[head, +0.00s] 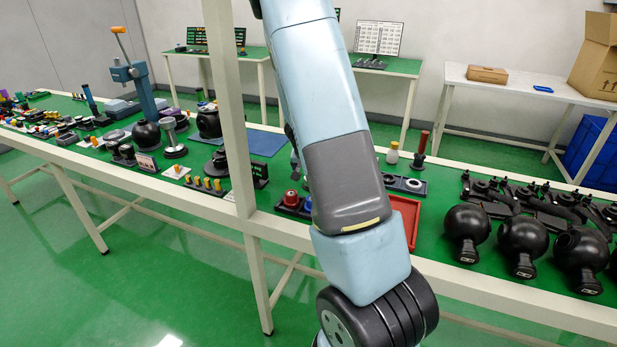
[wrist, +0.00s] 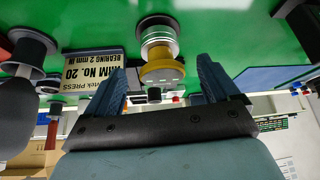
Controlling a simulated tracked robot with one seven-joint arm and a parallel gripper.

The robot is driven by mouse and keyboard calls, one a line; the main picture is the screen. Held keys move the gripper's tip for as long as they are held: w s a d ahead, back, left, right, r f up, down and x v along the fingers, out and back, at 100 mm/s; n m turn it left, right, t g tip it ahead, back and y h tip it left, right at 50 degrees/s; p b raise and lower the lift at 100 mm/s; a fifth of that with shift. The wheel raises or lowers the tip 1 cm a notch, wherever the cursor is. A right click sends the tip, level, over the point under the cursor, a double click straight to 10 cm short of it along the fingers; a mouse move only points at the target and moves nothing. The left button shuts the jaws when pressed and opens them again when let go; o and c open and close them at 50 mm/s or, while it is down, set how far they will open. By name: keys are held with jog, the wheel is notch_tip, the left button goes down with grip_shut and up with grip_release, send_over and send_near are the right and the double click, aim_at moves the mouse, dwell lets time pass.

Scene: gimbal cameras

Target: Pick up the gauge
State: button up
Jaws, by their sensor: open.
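In the wrist view, which looks upside down, my gripper (wrist: 162,66) is open, with its two blue fingers apart. A round silver piece with a yellow band (wrist: 160,50) appears between and beyond the fingertips; I cannot tell whether it is the gauge. No finger visibly touches it, and nothing is held. In the head view my arm hides most of my gripper and the bench area behind it. A silver stand with a round base (head: 174,150) is on the bench left of the white post.
A printed label plate (wrist: 92,72) and a dark round-flanged piece (wrist: 30,50) lie to one side. A blue mat (head: 262,143) lies on the green bench (head: 440,172). A red tray (head: 413,222) and several black round units (head: 467,228) stand right of my arm. A white post (head: 232,110) rises left.

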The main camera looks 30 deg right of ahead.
jog(key=shift+x, duration=2.1)
jog(key=shift+w+r, duration=0.1)
jog(key=shift+w, duration=0.05)
jog(key=shift+c, duration=0.4)
jog(key=c, duration=1)
jog(key=shift+r, duration=0.3)
jog(key=shift+c, duration=0.2)
